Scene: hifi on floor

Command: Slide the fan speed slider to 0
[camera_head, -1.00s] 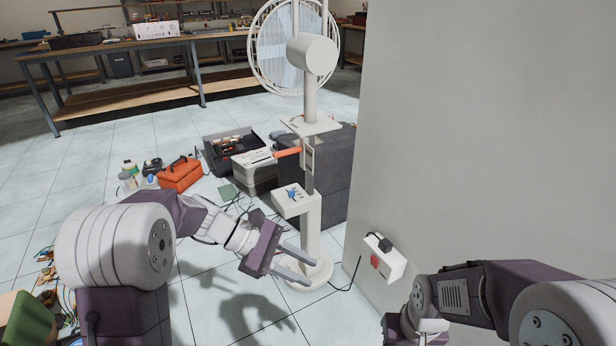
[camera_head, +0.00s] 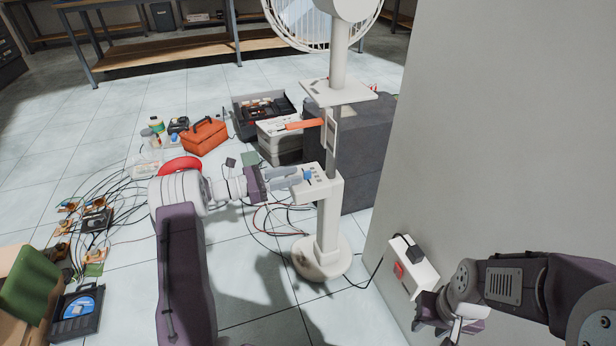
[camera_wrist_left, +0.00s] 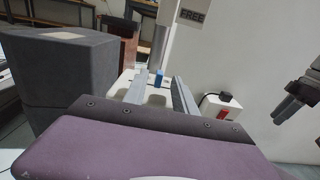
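The white standing fan (camera_head: 338,55) is in the middle of the head view, its top cut off. A control box (camera_head: 325,180) with a small blue knob (camera_head: 308,174) juts from its stand. An orange bar (camera_head: 304,125) shows higher, by the pole's plate; I cannot tell if it is attached. My left gripper (camera_head: 298,177) is open at the box's left side. In the left wrist view the blue knob (camera_wrist_left: 159,77) appears between the fingertips; contact is unclear. My right gripper (camera_head: 458,328) is low at right, by the wall; its opening is unclear.
A wall (camera_head: 500,120) with a socket box (camera_head: 411,268) stands at right. A dark grey block (camera_head: 370,150), toolboxes and an orange case (camera_head: 204,136) lie behind. Cables and small parts cover the floor at left. A round base (camera_head: 322,262) supports the fan.

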